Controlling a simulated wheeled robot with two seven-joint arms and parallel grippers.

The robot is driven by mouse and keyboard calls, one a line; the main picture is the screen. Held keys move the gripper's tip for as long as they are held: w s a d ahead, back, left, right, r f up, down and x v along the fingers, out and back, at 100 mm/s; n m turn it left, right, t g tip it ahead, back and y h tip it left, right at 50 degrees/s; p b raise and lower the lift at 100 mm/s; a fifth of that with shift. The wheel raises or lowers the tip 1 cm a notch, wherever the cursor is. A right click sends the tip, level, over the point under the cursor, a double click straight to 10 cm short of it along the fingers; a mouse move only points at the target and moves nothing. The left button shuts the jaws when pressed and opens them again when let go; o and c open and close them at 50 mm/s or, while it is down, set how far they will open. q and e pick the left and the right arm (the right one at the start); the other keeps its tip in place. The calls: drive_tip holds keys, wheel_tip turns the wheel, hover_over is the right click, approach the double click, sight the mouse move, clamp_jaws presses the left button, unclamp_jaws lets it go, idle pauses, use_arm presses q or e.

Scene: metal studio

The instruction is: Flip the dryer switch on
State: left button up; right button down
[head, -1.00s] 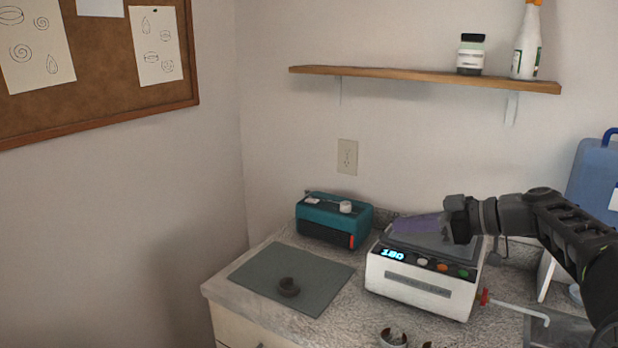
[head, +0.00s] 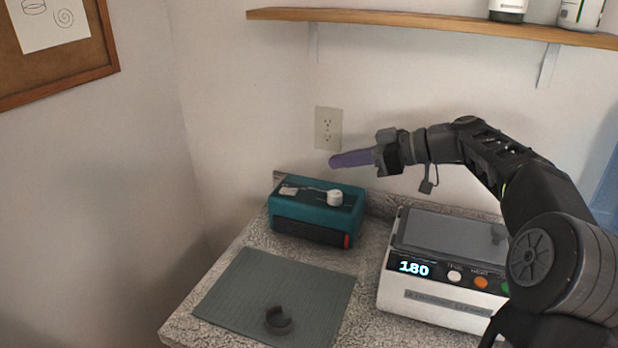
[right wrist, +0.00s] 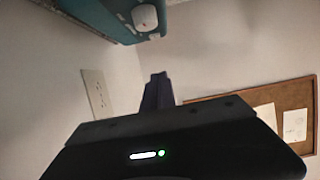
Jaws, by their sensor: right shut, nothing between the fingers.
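A teal box-shaped device (head: 300,209) stands on the counter against the back wall. It has a white round knob (head: 334,197) on top and a red switch-like piece (head: 347,241) at its front right corner. No label shows which device is the dryer. My right gripper (head: 336,160) points left with its purple fingers shut and empty, and appears above the teal device near the wall outlet. In the right wrist view, the shut fingers (right wrist: 157,88) are apart from the teal device (right wrist: 98,12) and its knob (right wrist: 145,17). My left gripper is not in view.
A white machine (head: 440,290) with a display reading 180 and coloured buttons stands to the right. A grey-green mat (head: 270,290) with a dark C-shaped ring (head: 278,321) lies in front. A wooden shelf (head: 420,22) runs above; a wall outlet (head: 328,128) is behind.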

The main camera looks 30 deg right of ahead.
drive_tip(key=p, duration=0.3)
hover_over(304, 196)
drive_tip(key=f, duration=0.3)
drive_tip(key=shift+w+a+f, duration=0.15)
drive_tip(key=shift+w+a, duration=0.05)
wheel_tip(304, 196, down, 3)
drive_tip(key=shift+d+r, duration=0.15)
drive_tip(key=shift+s+f, duration=0.15)
drive_tip(key=shift+f, duration=0.65)
drive_tip(key=shift+d, duration=0.1)
